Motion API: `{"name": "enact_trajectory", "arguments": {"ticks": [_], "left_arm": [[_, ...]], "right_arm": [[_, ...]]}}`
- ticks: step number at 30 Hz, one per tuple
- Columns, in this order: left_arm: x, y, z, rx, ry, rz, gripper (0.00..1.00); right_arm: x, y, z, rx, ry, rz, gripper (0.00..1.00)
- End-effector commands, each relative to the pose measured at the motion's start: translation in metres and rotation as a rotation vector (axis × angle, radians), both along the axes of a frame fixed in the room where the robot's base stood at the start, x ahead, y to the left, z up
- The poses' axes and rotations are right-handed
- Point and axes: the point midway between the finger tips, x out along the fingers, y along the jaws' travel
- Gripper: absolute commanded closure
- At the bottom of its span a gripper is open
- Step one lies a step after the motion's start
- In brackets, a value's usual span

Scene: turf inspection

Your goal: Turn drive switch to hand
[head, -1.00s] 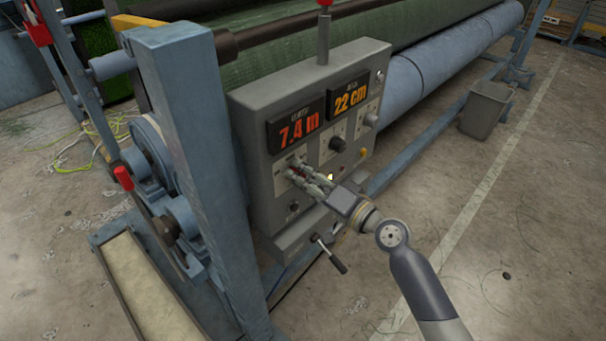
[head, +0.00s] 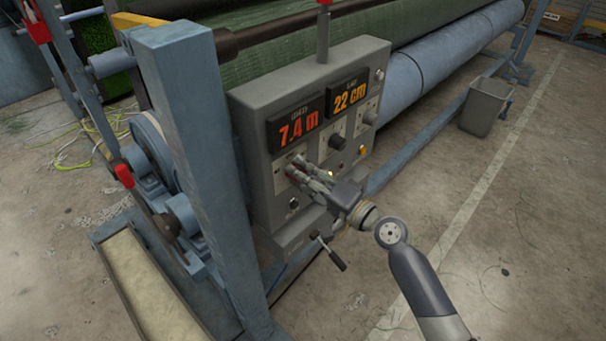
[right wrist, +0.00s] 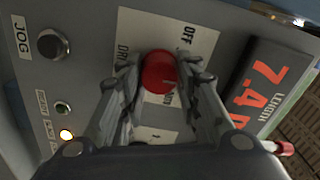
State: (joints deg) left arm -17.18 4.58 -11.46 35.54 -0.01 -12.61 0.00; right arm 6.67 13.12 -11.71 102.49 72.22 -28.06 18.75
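The drive switch is a round red knob (right wrist: 159,72) on a pale label plate (right wrist: 188,47). OFF shows at the plate's upper right; the DRIVE and HAND lettering is partly covered by my fingers. My right gripper (right wrist: 160,78) has one finger on each side of the knob, with narrow gaps, so it looks open around it. In the head view, my right gripper (head: 292,166) is at the lower left of the grey control panel (head: 262,190), with a little red showing between the fingers. My left gripper is not in view.
A black knob (head: 337,142) and a JOG button (right wrist: 53,44) are nearby. A lever (head: 328,254) sticks out below the panel. A blue post (head: 190,150) stands left; open floor lies right.

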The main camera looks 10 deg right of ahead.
Motion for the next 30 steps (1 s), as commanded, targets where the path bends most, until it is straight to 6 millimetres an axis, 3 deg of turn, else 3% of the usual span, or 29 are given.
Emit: {"name": "enact_trajectory", "arguments": {"ticks": [3, 16, 30], "left_arm": [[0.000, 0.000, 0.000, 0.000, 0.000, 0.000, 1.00], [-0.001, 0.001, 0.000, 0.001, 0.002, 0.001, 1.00], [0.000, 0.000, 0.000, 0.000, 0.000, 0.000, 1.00]], "right_arm": [[0.000, 0.000, 0.000, -0.001, 0.001, 0.000, 0.49], [-0.007, -0.006, -0.001, -0.001, 0.000, -0.001, 0.49], [-0.077, -0.060, -0.002, -0.003, 0.002, -0.001, 0.49]]}}
